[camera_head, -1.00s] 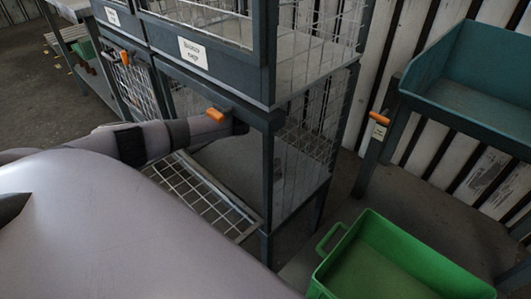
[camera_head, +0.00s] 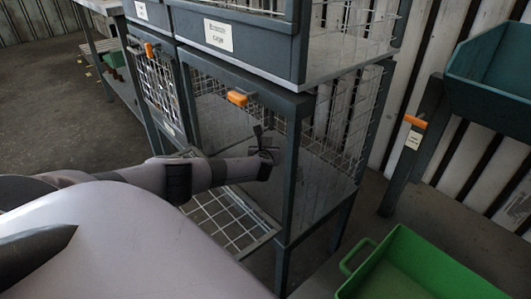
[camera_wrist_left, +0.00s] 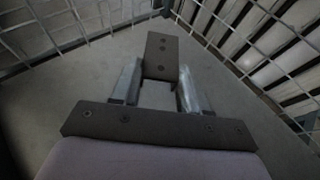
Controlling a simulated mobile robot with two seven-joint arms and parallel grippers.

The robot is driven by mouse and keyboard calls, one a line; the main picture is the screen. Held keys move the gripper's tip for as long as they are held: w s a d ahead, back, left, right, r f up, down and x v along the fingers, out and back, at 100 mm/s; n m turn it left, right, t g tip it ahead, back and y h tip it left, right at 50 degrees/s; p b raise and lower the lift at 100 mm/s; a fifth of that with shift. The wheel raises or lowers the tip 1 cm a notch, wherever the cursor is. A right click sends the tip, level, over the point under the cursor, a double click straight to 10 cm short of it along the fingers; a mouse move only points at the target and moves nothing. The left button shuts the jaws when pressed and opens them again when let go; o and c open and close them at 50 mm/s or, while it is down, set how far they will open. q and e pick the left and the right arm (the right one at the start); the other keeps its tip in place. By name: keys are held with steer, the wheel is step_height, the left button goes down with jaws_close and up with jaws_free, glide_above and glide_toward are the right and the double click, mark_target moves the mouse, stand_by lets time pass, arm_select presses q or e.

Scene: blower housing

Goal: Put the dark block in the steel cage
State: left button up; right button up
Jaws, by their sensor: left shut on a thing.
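The steel cage (camera_head: 298,180) has a dark frame and wire mesh sides, with its lower front open. Its mesh door (camera_head: 222,218) hangs folded down under my left arm. My left gripper (camera_head: 266,152) reaches through the open front. In the left wrist view, my left gripper (camera_wrist_left: 160,88) is shut on the dark block (camera_wrist_left: 161,57), a small dark grey block with small holes in its face. In the head view I cannot separate the block from the fingers. My right gripper is not in view.
An upper cage with a white label (camera_head: 218,35) sits above the opening. An orange latch (camera_head: 237,98) is on the front top rail. A green bin (camera_head: 415,270) stands at lower right, a teal tray (camera_head: 490,90) at upper right. Another mesh cage (camera_head: 158,80) adjoins at left.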

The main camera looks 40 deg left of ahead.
arm_select(q)
step_height(320, 180, down, 4)
steer(key=shift+r+b, duration=0.15)
steer(key=shift+b, duration=1.05)
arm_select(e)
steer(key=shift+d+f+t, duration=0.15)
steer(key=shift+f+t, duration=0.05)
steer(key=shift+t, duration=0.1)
arm_select(q)
steer(key=shift+f, duration=0.2)
steer(key=o, duration=1.2)
steer(key=shift+c, duration=0.2)
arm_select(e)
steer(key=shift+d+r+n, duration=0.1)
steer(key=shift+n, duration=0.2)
arm_select(q)
steer(key=shift+r, duration=0.1)
